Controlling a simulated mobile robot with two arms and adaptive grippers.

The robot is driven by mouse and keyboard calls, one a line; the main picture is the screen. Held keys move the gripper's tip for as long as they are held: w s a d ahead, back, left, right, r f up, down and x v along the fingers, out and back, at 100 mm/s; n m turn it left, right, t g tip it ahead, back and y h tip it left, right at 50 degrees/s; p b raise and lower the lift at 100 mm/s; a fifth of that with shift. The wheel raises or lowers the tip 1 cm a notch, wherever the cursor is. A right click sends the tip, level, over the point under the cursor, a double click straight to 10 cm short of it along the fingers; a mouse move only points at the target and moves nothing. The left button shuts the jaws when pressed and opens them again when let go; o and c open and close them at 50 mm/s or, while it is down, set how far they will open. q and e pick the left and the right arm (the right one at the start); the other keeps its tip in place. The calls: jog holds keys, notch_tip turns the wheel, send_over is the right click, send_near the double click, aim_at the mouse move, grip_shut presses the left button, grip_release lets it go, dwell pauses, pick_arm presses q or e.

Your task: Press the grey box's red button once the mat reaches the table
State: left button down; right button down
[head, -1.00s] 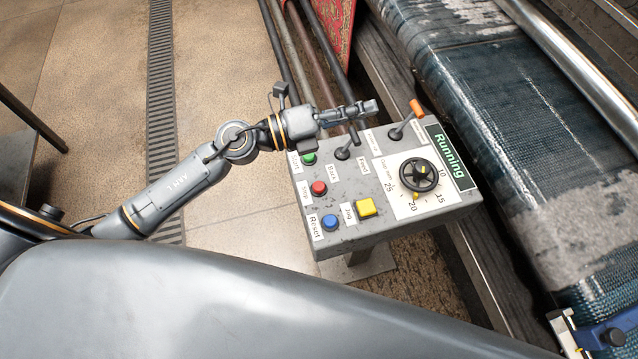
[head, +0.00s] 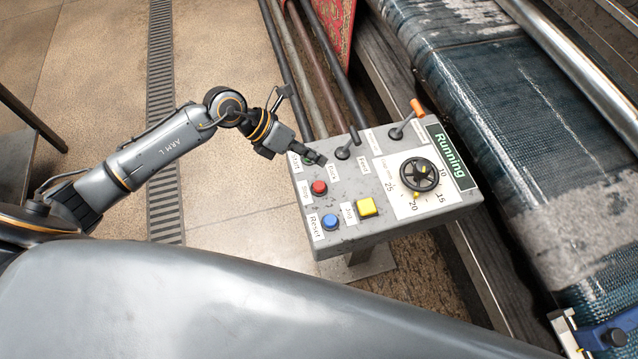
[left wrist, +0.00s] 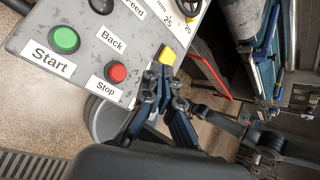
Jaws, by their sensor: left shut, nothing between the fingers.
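The grey box (head: 345,235) stands in the middle of the head view. Its red button (head: 319,187), labelled Stop, is uncovered on the left part of the panel. In the left wrist view the red button (left wrist: 117,72) is left of the fingers. My left gripper (head: 316,157) is shut and empty, with its tips above the panel's upper left corner, a little above the red button in the picture. It hides the green button there. The left wrist view shows its fingers (left wrist: 160,80) together near the yellow button.
The green Start button (left wrist: 64,40) shows in the left wrist view. The panel also bears a blue button (head: 330,222), a yellow button (head: 366,207), levers, a black handwheel (head: 419,175) and a "Running" display (head: 451,155). A wet mesh conveyor (head: 500,110) runs at right.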

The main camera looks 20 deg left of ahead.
aim_at(316, 185)
pick_arm(q)
notch_tip(316, 185, down, 8)
jog(key=b, duration=0.6)
jog(key=shift+f, duration=0.25)
dwell(0.4)
dwell(0.5)
jog(key=shift+f+b, duration=0.4)
jog(key=shift+f+b, duration=0.45)
jog(key=shift+f, duration=0.1)
dwell(0.6)
dwell(0.3)
jog(key=shift+r+p, duration=0.8)
jog(key=shift+r, duration=0.2)
